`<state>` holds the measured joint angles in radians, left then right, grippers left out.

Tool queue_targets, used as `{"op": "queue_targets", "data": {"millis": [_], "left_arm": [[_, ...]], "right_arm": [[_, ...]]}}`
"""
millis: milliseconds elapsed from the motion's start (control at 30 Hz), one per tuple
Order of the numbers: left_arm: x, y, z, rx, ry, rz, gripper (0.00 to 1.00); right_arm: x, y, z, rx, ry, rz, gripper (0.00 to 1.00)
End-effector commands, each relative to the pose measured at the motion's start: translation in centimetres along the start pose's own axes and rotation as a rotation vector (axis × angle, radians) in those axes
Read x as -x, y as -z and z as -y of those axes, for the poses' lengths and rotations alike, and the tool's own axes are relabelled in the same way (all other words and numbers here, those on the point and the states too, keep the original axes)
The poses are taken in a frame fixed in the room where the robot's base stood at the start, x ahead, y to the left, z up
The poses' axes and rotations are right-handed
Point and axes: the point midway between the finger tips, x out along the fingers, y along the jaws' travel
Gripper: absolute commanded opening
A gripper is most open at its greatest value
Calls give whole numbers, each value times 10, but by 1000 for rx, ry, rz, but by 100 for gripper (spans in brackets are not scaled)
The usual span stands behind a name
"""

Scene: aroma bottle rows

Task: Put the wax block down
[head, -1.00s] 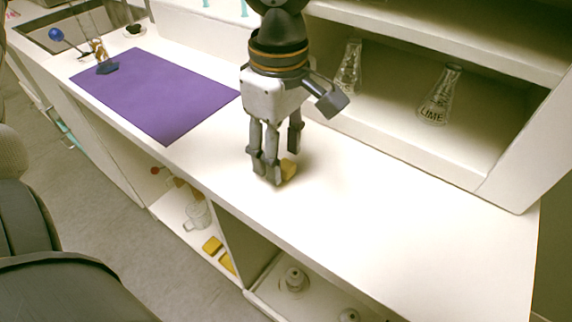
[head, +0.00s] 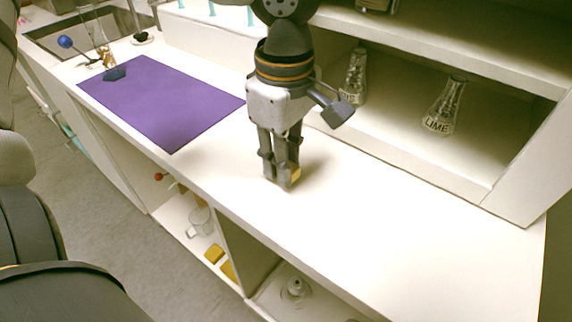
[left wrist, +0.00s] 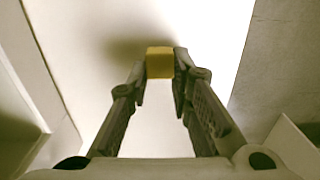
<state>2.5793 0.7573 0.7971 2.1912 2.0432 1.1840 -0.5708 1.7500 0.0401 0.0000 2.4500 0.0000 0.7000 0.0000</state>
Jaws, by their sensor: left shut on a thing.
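The yellow wax block (left wrist: 160,62) is between the fingertips of my left gripper (left wrist: 160,68) in the left wrist view, over the white counter. In the head view, my left gripper (head: 282,180) points straight down at the middle of the counter (head: 400,220), shut on the block. My right gripper is not in view.
A purple mat (head: 160,100) lies to the left on the counter. A shelf unit behind holds a LIME flask (head: 443,108) and another flask (head: 354,78). Yellow blocks (head: 214,253) and a glass mug (head: 199,220) are on the shelf below. The counter to the right is clear.

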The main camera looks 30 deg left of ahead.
Motion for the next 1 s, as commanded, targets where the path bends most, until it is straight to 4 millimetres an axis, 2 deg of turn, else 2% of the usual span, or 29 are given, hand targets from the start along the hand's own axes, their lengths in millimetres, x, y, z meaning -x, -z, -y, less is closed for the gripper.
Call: {"op": "queue_targets", "data": {"millis": [67,333,500,633,800,1000], "left_arm": [[17,0,-2,2,-8,2,6],[81,-24,50,-4,-8,0,6],[99,-42,91,-3,-6,-2,6],[108,-51,111,-1,-4,-1,6],[114,-58,125,-1,-2,0,6],[116,-59,127,-5,0,0,6]], "right_arm": [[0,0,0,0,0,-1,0],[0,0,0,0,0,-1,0],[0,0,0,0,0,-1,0],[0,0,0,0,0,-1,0],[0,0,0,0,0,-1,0],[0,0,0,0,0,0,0]]}}
